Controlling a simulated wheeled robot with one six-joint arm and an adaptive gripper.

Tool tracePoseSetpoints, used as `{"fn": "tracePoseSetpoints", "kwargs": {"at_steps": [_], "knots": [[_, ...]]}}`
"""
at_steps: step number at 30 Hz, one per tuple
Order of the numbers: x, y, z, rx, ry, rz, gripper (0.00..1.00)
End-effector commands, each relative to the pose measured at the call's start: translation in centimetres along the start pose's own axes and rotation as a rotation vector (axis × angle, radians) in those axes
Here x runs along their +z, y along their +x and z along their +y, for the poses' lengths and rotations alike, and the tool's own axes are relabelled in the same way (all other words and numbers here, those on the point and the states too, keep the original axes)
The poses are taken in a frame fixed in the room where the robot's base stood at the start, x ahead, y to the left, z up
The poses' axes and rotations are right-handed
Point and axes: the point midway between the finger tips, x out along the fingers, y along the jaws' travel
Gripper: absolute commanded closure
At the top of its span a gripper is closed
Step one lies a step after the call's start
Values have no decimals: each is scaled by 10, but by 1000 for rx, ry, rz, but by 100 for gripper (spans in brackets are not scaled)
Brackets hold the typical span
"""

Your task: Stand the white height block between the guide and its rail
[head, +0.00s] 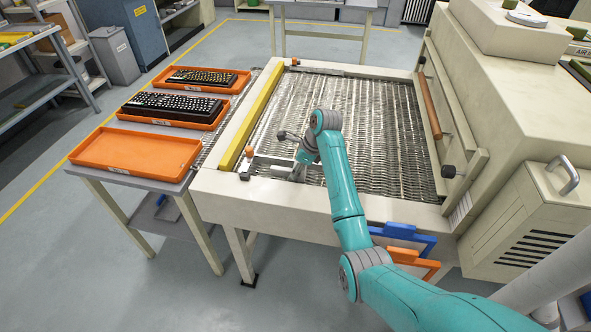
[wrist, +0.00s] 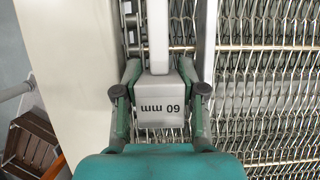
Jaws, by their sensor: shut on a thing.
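My gripper (wrist: 160,90) is shut on the white height block (wrist: 160,122), with a finger on each side. The block's face reads "60 mm", upside down in the wrist view. A pale bar (wrist: 158,40) runs up the picture from the block's far end; whether they touch, I cannot tell. A thin metal rod (wrist: 180,48) crosses beside it. In the head view my gripper (head: 296,173) is low at the near left of the wire belt, by a grey metal bar (head: 272,160). The block is not clear there. I cannot tell which bars are the guide and rail.
The wire belt (head: 370,120) lies in a cream frame (head: 285,202), with a yellow bar (head: 250,120) along its left side. Orange trays stand on the left table, the nearest one (head: 135,150) empty, the others with keyboards. A large cream machine (head: 500,110) closes off the right.

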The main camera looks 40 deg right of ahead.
Motion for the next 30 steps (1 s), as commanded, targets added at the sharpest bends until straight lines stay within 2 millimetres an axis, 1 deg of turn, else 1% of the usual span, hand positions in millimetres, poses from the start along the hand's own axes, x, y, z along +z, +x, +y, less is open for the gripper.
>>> {"fn": "tracePoseSetpoints", "kwargs": {"at_steps": [5, 6, 8, 9, 19, 30], "knots": [[-1, 2, 0, 0, 0, 0, 100], [-1, 2, 0, 0, 0, 0, 50], [-1, 2, 0, 0, 0, 0, 35], [-1, 2, 0, 0, 0, 0, 30], [0, -1, -1, -3, 0, -1, 30], [10, -24, -1, -3, -1, -1, 30]]}}
